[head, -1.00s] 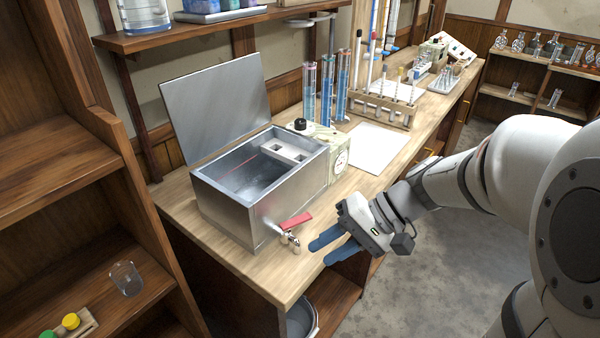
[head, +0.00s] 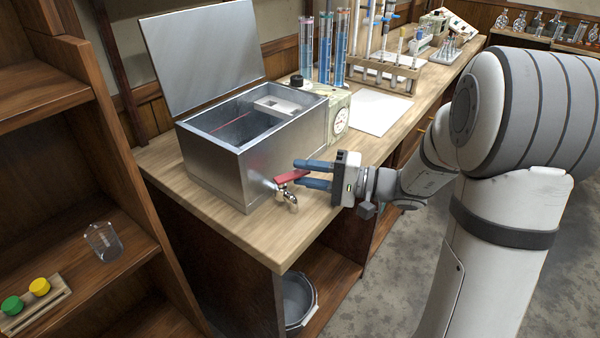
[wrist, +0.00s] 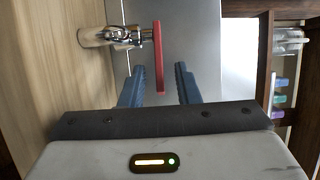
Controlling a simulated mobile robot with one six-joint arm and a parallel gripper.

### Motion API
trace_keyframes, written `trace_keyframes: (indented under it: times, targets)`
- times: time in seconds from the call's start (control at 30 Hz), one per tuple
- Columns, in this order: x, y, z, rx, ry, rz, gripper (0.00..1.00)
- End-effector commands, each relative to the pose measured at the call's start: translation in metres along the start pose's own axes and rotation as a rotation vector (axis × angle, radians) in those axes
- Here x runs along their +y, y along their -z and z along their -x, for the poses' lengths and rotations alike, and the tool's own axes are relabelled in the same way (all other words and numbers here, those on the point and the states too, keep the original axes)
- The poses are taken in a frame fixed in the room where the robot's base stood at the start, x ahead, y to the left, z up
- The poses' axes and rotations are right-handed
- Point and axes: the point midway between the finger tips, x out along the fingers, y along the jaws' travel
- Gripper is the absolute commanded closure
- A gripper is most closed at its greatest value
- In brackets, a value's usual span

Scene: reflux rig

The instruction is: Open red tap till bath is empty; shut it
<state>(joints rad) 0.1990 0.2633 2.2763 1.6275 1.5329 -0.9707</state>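The steel bath (head: 215,160) stands on the bench with its lid (head: 205,55) raised. I cannot tell the water level inside. A metal tap (head: 289,197) with a red lever (head: 284,177) sticks out of its front wall, low down. My gripper (head: 297,172) is open at the tap, with one blue finger above and one below the lever in the head view. In the wrist view the red lever (wrist: 158,50) shows between the two fingers (wrist: 160,80), with a gap on each side. The tap body (wrist: 100,37) is ahead and left.
A grey bucket (head: 298,300) stands on the shelf under the bench, partly hidden by the bench. A control box with a dial (head: 339,120) stands against the bath's right side. White paper (head: 375,112), blue cylinders and a tube rack stand further back. A shelf unit is at left.

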Motion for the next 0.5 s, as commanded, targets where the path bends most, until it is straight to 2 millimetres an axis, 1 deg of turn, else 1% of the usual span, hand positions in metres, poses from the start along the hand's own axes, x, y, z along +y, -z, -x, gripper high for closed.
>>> trace_keyframes:
  times: [0.03,0.1,0.2,0.43,0.47,0.5]
  targets:
    - [0.000,-0.001,-0.006,-0.003,0.000,0.000,0.71]
    - [0.000,-0.001,-0.012,-0.003,0.000,0.000,0.71]
    - [0.000,0.000,-0.015,-0.001,0.000,0.000,0.71]
    - [0.000,0.000,-0.016,-0.001,-0.001,-0.001,0.71]
    - [0.000,-0.001,-0.016,-0.001,-0.001,-0.001,0.72]
    - [0.000,-0.001,-0.016,-0.001,-0.001,-0.001,0.75]
